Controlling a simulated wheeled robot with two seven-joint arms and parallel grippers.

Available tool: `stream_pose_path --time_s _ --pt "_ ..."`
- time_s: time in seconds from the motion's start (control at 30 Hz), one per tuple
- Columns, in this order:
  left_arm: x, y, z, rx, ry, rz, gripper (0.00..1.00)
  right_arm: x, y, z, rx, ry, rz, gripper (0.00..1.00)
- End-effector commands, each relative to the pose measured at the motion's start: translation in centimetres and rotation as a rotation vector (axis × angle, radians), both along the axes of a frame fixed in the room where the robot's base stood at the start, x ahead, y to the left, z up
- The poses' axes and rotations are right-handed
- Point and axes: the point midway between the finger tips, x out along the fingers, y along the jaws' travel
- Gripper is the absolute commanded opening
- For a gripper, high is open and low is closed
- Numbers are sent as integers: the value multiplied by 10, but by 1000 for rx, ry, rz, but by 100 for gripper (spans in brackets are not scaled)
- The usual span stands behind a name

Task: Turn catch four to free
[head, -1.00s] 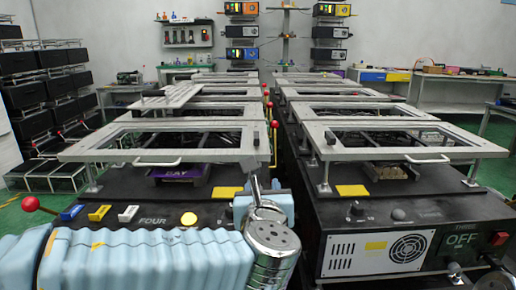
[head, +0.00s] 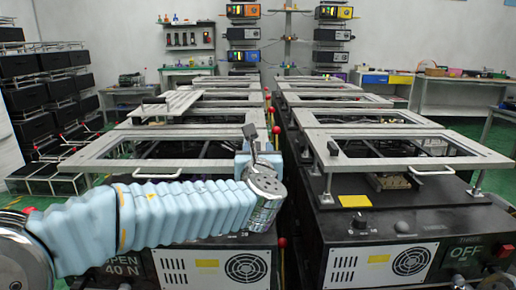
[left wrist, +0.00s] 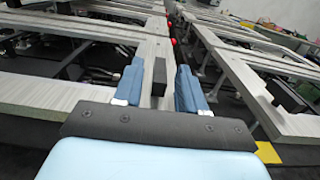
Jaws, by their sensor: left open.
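The front left fixture (head: 215,225) has a grey rectangular frame (head: 110,158) on top. A small dark upright catch (head: 250,132) stands at the frame's right edge. In the left wrist view the catch (left wrist: 159,76) shows as a black block between my two blue fingers, apart from the left one. My left gripper (head: 256,150) is open around or just short of it; the exact depth is hard to tell. The fixture's number label is hidden behind my left arm. My right gripper is not in view.
The front right fixture (head: 395,225) has its own frame and a similar dark catch (head: 333,148); it also shows in the left wrist view (left wrist: 285,96). A red knob (head: 282,242) is at the gap between the fixtures. More framed fixtures stand behind.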

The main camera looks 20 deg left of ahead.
Motion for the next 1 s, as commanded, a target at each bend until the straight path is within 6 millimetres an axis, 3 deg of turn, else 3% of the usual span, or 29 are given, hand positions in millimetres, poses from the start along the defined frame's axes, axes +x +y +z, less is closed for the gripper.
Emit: stream_pose_path --time_s 0.3,0.57,1.0 --pt "3 1 0 0 0 -1 39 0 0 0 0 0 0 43" --pt "2 1 0 0 0 -1 0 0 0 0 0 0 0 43" --pt "3 -2 0 -1 1 66 0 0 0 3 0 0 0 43"
